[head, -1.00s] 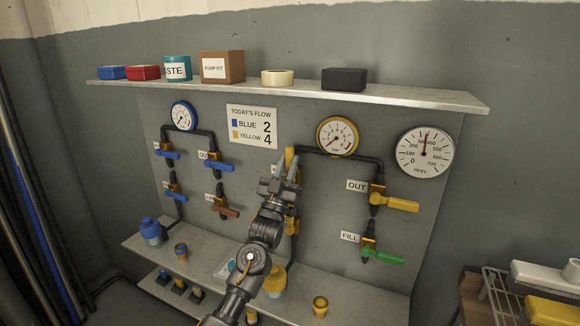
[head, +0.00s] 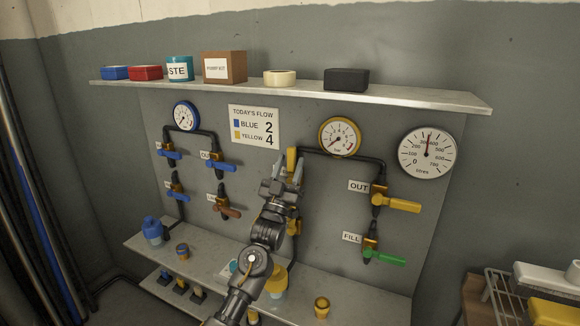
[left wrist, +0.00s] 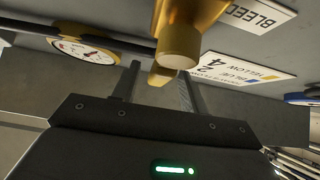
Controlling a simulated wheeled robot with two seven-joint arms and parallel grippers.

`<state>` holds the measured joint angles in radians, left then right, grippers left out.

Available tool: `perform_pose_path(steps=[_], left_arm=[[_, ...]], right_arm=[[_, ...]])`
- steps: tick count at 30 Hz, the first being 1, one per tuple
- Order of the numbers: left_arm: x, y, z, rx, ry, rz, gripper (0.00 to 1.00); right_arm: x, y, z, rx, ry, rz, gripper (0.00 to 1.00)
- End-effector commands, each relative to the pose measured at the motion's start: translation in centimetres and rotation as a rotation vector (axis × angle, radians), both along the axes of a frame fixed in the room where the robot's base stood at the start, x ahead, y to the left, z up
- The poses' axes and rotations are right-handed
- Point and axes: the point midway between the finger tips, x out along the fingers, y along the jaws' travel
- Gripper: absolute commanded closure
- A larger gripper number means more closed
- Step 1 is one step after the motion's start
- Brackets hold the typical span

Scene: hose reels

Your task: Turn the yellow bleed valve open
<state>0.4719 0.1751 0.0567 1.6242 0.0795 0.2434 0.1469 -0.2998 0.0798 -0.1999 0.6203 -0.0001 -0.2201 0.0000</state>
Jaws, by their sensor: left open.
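The yellow bleed valve (left wrist: 180,45) is close in the left wrist view, beside an upside-down BLEED label (left wrist: 262,12). Its yellow handle (head: 291,157) points up in the head view, partly hidden behind my left gripper (head: 285,172). In the left wrist view the open fingers of my left gripper (left wrist: 160,80) stand on either side of the yellow handle's end. I cannot tell whether either finger touches it. My right gripper is not in view.
Yellow OUT valve (head: 397,204) and green-handled FILL valve (head: 384,257) are to the right. A yellow-rimmed gauge (head: 340,136) hangs above the pipe. The upper shelf (head: 420,96) overhangs the panel.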

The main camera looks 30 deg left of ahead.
Motion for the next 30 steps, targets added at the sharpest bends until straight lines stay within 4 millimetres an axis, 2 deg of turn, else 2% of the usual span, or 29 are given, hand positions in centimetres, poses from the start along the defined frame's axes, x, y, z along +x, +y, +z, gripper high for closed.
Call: perform_pose_path(steps=[9, 15, 21, 30], left_arm=[[-3.9, -0.5, -4.5, 0.000, 0.004, 0.000, 0.56], [-6.2, -0.7, -6.7, 0.000, 0.003, 0.000, 0.56], [-7.3, -0.9, -7.5, 0.000, 0.002, 0.000, 0.56], [-7.4, -0.9, -7.5, -0.002, 0.002, 0.000, 0.56]], right_arm=[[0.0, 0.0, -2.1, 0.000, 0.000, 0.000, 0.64], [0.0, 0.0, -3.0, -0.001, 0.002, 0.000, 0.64], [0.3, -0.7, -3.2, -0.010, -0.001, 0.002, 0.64], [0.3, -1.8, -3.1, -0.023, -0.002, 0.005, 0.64]])
